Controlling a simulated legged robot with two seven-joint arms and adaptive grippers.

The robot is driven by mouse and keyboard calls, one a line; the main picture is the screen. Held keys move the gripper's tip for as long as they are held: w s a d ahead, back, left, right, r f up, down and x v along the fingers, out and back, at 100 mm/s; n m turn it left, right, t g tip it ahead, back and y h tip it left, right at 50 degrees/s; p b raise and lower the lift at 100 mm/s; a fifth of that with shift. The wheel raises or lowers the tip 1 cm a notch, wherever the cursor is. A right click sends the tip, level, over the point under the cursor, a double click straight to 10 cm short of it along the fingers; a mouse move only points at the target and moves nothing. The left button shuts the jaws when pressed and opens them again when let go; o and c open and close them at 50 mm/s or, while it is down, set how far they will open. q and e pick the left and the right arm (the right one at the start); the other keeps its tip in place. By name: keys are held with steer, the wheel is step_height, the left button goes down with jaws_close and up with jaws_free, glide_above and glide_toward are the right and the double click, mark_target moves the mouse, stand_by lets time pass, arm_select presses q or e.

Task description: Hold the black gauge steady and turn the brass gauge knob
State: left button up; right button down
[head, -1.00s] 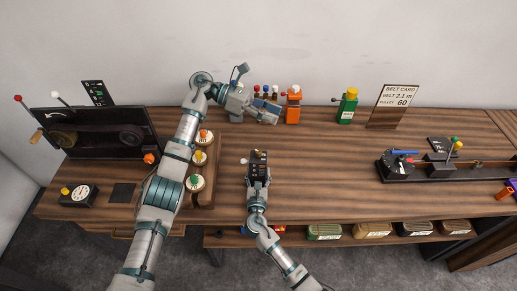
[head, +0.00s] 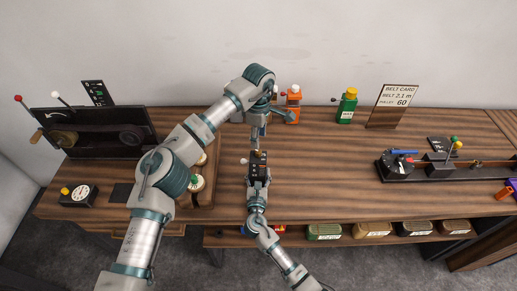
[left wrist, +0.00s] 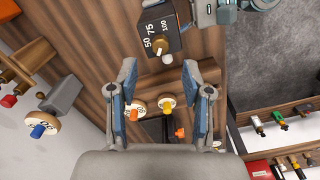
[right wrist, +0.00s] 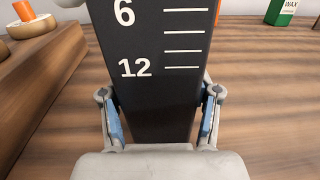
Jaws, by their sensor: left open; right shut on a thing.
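The black gauge (head: 258,170) stands on the bench near the middle. In the left wrist view the black gauge (left wrist: 160,40) has white figures and a pale round knob (left wrist: 167,58) on one side.
Knobbed pulleys (head: 196,183) sit on a wooden rack at left, partly behind my left arm. An orange bottle (head: 293,106), a green bottle (head: 346,108) and the belt card (head: 393,106) stand at the back.

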mark_target(258, 151)
arm_select(q)
step_height(258, 151, down, 6)
steer(key=shift+f, duration=0.25)
jaws_close()
